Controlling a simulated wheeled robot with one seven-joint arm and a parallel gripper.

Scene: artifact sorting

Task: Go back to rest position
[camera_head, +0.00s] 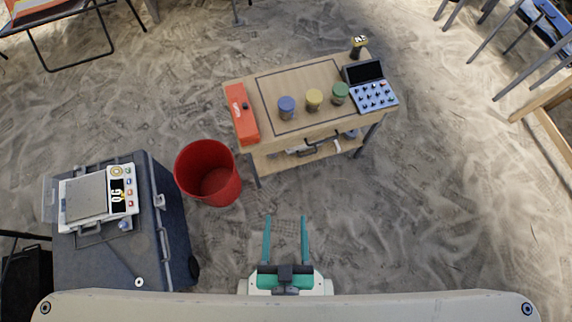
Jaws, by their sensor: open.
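My gripper (286,240) shows at the bottom middle of the head view. Its two teal fingers are parallel and well apart, with only sandy ground seen between them. It is open and empty, and it touches nothing. It stands short of the wooden table (262,83), to the right of the red bucket (208,172). The rest of my arm is mostly hidden below the frame.
The table holds an orange-red box (241,113), blue (287,107), yellow (313,99) and green (339,93) jars, and a button panel (374,97). A scale (86,197) sits on a dark case (165,246) at left.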

